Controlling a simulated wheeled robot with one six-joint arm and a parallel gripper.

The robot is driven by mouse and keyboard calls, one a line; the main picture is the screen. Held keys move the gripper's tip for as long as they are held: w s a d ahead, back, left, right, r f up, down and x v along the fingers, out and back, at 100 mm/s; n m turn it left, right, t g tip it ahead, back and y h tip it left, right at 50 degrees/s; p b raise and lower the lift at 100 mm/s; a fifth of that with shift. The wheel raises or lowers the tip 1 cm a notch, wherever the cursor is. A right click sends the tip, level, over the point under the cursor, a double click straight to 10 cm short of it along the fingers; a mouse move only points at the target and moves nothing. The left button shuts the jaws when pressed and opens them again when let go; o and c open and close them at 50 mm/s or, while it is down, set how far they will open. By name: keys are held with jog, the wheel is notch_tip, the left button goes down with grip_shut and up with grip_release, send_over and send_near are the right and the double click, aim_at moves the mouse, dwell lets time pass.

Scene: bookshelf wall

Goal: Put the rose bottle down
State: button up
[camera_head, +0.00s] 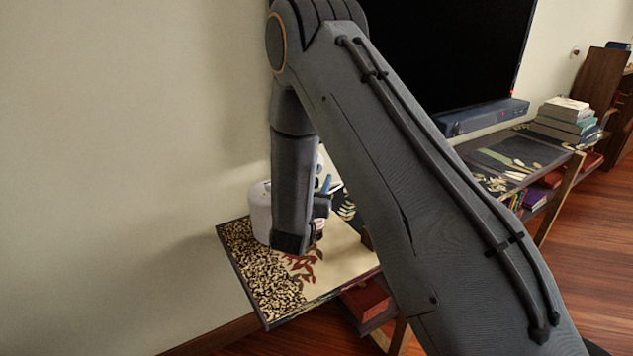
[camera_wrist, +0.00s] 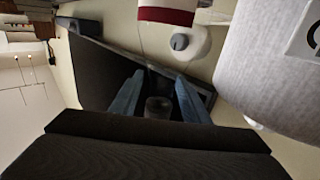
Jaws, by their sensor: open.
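My gripper (camera_wrist: 158,88) is open in the wrist view, its two blue fingers apart. A small dark round thing (camera_wrist: 158,107) shows between the fingers; I cannot tell whether it is the rose bottle's top. In the head view my gripper (camera_head: 323,197) is low over the left end of the shelf top (camera_head: 338,262), partly hidden by my arm. A small pinkish patch (camera_head: 318,229) shows just below it; I cannot tell whether it is the rose bottle. No clear view of the bottle's body or base is given.
A pale grey cylinder (camera_head: 260,212) stands close left of my gripper, also large in the wrist view (camera_wrist: 275,60). A white thing with a red band (camera_wrist: 166,16) is near the fingers. A black screen (camera_head: 450,50), soundbar (camera_head: 482,117) and stacked books (camera_head: 566,118) are to the right.

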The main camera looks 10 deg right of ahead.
jog(key=shift+r, duration=0.1)
jog(key=s+a+f+n+g+y+b, duration=0.1)
jog(key=s+a+f+g+y, duration=0.2)
jog(key=s, duration=0.4)
jog(key=s+a+n+g+y+b, duration=0.1)
jog(key=s+a+g+y, duration=0.25)
jog(key=s, duration=0.35)
jog(key=s+d+r+n+g+y, duration=0.1)
jog(key=s+d+g, duration=0.2)
jog(key=s, duration=0.9)
jog(key=s+d+r+n+g, duration=0.2)
jog(key=s+g, duration=0.4)
jog(key=s, duration=0.5)
jog(key=shift+s+d+y, duration=0.35)
jog(key=shift+d, duration=0.3)
jog(key=shift+g, duration=0.25)
jog(key=shift+c, duration=0.4)
